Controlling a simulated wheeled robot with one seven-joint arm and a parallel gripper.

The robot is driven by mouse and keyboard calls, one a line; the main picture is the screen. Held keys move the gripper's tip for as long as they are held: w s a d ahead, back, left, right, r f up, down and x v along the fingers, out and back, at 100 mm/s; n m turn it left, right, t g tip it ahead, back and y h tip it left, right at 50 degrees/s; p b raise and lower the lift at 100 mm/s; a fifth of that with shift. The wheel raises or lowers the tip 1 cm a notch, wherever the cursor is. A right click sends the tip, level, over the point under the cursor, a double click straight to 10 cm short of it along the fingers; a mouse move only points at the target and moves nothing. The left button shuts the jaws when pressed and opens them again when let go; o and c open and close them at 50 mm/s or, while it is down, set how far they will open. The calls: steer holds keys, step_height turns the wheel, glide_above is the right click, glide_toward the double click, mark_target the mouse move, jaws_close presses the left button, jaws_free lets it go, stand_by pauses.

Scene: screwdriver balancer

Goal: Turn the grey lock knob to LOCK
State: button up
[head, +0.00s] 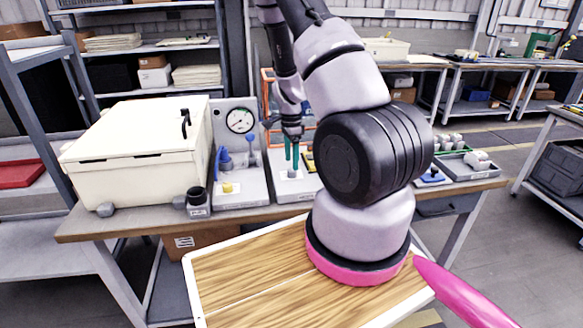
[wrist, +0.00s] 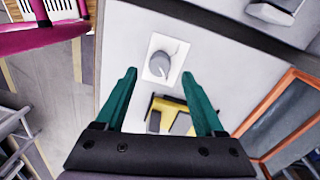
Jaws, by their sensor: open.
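The grey lock knob (wrist: 160,65) is round, with a pale pointer line toward its lower right, and sits on a white square plate (wrist: 150,77). A thin mark shows on the plate above right of the knob; any lettering is too small to read. My gripper (wrist: 158,75) has two teal fingers, open and empty, one on each side of the knob in the wrist picture. In the head view my gripper (head: 292,152) points down above the light grey panel (head: 283,193), with the knob (head: 292,173) just below the fingertips. Contact with the knob cannot be told.
A yellow and black part (wrist: 172,114) lies close to the knob, between the fingers in the wrist view. An orange frame (wrist: 285,112) stands to one side. Left of the panel are a pressure gauge (head: 240,120), a blue lever (head: 222,160) and a cream lidded box (head: 130,150).

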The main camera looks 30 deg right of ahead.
mark_target(292, 173)
steer(key=shift+f, duration=1.8)
jaws_close()
